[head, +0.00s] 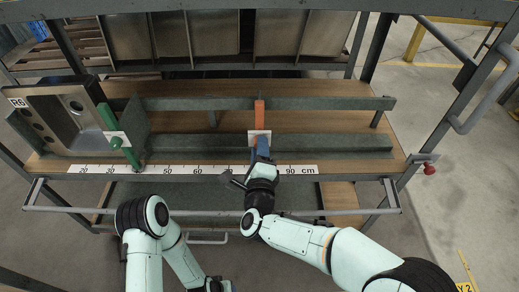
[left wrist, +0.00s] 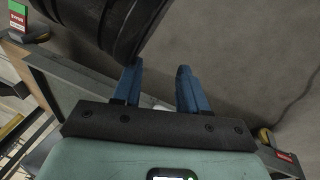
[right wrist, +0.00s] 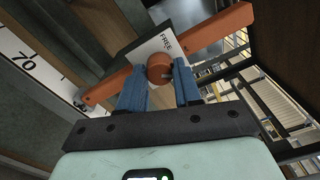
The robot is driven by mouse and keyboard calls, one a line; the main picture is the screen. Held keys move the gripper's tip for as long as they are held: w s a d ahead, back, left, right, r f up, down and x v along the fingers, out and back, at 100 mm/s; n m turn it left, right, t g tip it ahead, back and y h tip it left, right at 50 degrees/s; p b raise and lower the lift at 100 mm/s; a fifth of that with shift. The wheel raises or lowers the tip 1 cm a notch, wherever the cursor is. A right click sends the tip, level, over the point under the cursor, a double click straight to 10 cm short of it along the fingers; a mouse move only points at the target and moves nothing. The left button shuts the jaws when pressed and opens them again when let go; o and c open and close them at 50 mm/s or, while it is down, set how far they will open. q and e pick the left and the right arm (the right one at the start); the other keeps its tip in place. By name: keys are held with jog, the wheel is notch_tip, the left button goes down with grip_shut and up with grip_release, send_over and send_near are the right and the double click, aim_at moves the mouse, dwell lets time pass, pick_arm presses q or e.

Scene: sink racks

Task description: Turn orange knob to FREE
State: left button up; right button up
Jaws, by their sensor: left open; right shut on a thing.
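The orange knob (right wrist: 159,67) sits between the blue fingers of my right gripper (right wrist: 160,84), which is shut on it. Behind the knob is a white plate (right wrist: 172,38) marked FREE, and an orange bar (right wrist: 222,28) crosses it diagonally in the right wrist view. In the head view the orange bar (head: 260,110) stands above the white plate (head: 259,138), with my right gripper (head: 262,152) in front, hiding the knob. My left gripper (left wrist: 158,88) is open and empty, away from the rack, low in the head view.
A green bar with a green knob (head: 116,142) and its own white plate is at the left, beside a metal block (head: 69,116) marked R6. A centimetre scale (head: 190,169) runs along the front edge of the wooden shelf. A rail (head: 330,212) crosses in front.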

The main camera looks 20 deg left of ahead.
pick_arm(q)
notch_tip(320, 180, up, 5)
jog(key=s+d+p, duration=0.2)
jog(key=p, duration=0.2)
jog(key=shift+s+d+r+m+g+h, duration=0.2)
jog(key=shift+d+m+g+h, duration=0.1)
jog(key=shift+d+h, duration=0.1)
pick_arm(e)
jog(key=shift+n, duration=7.7)
pick_arm(q)
jog(key=shift+s, duration=0.1)
pick_arm(e)
jog(key=o, duration=1)
jog(key=shift+o, duration=0.2)
